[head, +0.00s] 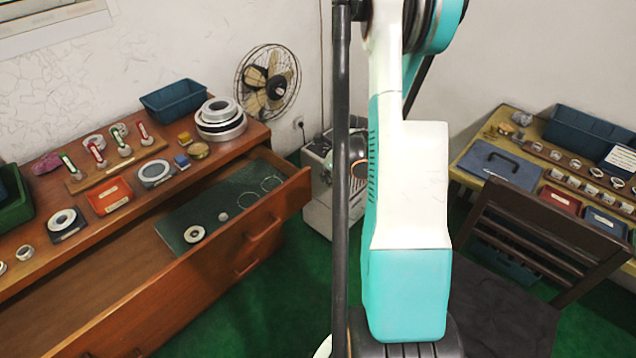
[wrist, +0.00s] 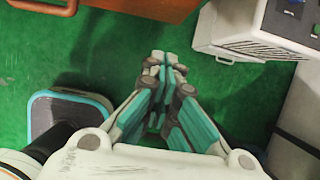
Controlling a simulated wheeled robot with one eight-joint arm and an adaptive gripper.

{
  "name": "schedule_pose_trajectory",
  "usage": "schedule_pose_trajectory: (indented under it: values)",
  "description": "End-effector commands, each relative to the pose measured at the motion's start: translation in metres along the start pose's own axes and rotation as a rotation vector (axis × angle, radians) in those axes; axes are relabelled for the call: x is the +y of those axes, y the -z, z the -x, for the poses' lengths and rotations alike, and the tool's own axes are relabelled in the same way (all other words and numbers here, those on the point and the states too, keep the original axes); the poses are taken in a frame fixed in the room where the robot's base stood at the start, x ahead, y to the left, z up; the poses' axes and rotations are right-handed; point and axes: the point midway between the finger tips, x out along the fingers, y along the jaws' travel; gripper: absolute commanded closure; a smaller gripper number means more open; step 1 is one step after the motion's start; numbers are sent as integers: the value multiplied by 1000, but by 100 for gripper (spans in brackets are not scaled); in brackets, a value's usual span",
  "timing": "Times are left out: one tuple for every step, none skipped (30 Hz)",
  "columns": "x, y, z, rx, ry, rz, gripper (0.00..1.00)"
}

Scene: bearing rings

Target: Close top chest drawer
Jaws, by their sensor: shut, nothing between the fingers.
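The wooden chest (head: 90,245) stands at the left in the head view. Its top drawer (head: 265,222) is pulled out and holds a dark green mat (head: 170,232) with rings on it. The drawer handle is on its front face. In the wrist view, part of an orange-brown wooden front (wrist: 160,8) with a handle (wrist: 42,6) shows at the top edge. My gripper (wrist: 165,62) is shut and empty above the green floor, apart from the wood. The gripper is not visible in the head view, where my arm fills the centre.
A white machine (head: 325,185) stands right of the chest and shows at the upper right of the wrist view (wrist: 245,35). A dark chair (head: 545,230) and a side table (head: 475,165) are at the right. Green floor lies open in front of the drawer.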

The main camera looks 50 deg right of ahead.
Motion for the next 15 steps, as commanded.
schedule_pose_trajectory:
  values:
    - [0,0,-9,0,0,2,100]
    - [0,0,-14,0,-1,3,100]
    - [0,0,-21,1,-1,3,100]
    - [0,1,-27,1,-1,4,100]
    - [1,1,-32,1,-1,4,100]
    - [1,1,-41,1,-1,4,100]
    - [1,1,-47,1,-1,5,100]
    - [1,1,-53,1,-1,5,100]
    - [1,1,-61,1,-1,6,100]
    - [0,1,-67,1,-1,6,100]
    - [1,1,-73,1,-1,6,100]
    - [1,1,-81,1,-1,6,100]
    - [1,1,-87,1,-2,6,100]
    - [1,1,-92,1,-2,6,100]
    - [1,1,-99,1,-2,6,100]
